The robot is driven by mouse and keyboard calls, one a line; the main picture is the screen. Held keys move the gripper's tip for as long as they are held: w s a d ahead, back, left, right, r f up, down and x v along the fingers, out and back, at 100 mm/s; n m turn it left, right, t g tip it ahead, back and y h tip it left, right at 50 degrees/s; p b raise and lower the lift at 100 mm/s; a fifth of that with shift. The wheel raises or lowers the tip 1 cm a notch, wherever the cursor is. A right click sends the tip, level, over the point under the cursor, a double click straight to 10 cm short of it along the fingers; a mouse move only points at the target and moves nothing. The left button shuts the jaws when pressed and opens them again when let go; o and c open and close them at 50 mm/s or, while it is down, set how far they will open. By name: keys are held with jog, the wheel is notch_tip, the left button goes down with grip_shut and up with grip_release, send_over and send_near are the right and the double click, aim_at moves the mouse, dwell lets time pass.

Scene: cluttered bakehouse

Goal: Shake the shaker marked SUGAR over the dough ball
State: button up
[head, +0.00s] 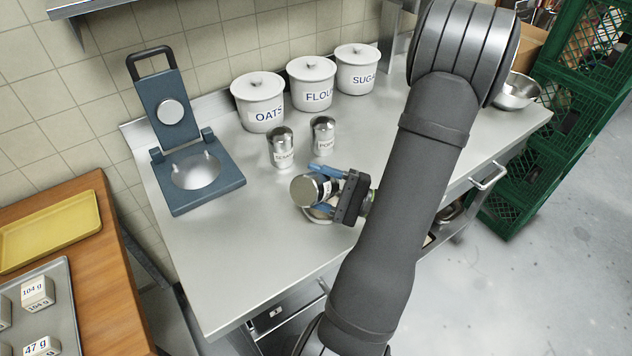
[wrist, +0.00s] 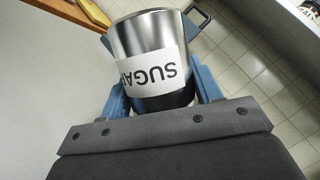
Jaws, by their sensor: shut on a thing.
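My gripper (head: 326,188) is shut on a metal shaker (head: 306,190), which lies tilted on its side above the steel table. In the wrist view the blue fingers stand on both sides of the shaker (wrist: 150,45), and its white label reads SUGAR, upside down in the picture.
Two upright labelled shakers, one on the left (head: 281,148) and one on the right (head: 323,136), stand just behind my gripper. OATS (head: 259,103), FLOUR (head: 311,84) and SUGAR (head: 357,70) canisters stand at the back. A blue press (head: 197,180) stands left. The table's front left is clear.

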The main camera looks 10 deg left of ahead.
aim_at(323, 176)
dwell(0.4)
notch_tip(323, 176, up, 3)
jog(key=n+h, duration=0.1)
jog(key=n, duration=0.1)
jog(key=n+g, duration=0.1)
jog(key=n, duration=0.2)
jog(key=shift+r+h, duration=0.2)
jog(key=shift+h, duration=0.2)
notch_tip(323, 176, up, 4)
jog(key=n+h, duration=0.2)
jog(key=n, duration=0.3)
jog(key=shift+f, duration=0.15)
